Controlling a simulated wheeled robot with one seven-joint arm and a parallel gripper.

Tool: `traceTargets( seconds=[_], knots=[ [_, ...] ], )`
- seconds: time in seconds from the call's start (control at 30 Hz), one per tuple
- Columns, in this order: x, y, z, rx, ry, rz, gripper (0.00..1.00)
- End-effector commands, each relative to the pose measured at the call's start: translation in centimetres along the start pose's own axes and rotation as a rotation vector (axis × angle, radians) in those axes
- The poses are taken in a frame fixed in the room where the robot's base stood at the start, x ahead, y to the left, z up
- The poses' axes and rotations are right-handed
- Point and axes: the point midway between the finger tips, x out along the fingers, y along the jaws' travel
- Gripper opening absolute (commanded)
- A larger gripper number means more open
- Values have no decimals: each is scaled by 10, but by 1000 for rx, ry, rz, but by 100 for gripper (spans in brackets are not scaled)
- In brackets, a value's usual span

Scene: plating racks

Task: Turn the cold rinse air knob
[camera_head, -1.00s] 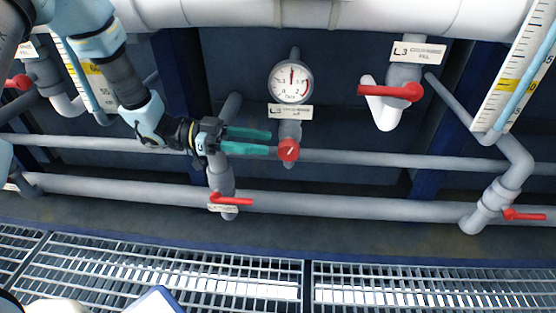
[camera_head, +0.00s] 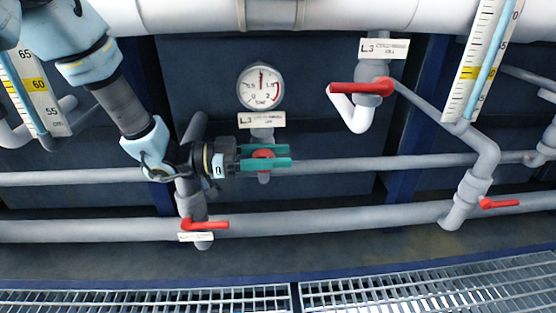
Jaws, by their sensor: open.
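A round red knob (camera_head: 263,154) sits below a pressure gauge (camera_head: 261,87) and its white label (camera_head: 261,120), on a short grey pipe. My gripper (camera_head: 279,156) has two teal fingers, pointing right. The fingers are apart, one above and one below the knob, so the knob lies between them. The fingers hide part of its upper and lower edges. I cannot tell whether they touch it. The label text is too small to read surely.
A red lever valve (camera_head: 357,88) with a label stands up right. Another red lever (camera_head: 206,225) is below my gripper, and one more (camera_head: 499,203) is at right. Grey pipes (camera_head: 330,220) run across. A metal grating (camera_head: 420,289) lies in front.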

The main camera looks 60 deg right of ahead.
Motion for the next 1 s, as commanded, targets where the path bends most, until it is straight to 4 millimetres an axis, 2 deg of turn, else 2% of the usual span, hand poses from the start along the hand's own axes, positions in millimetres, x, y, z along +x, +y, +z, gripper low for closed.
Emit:
traceTargets(
  seconds=[0.33,0.77,1.0],
  knots=[
    [5,0,0,0,0,1,48],
    [4,0,0,-1,0,1,0],
    [4,1,0,-1,0,1,0]
  ],
)
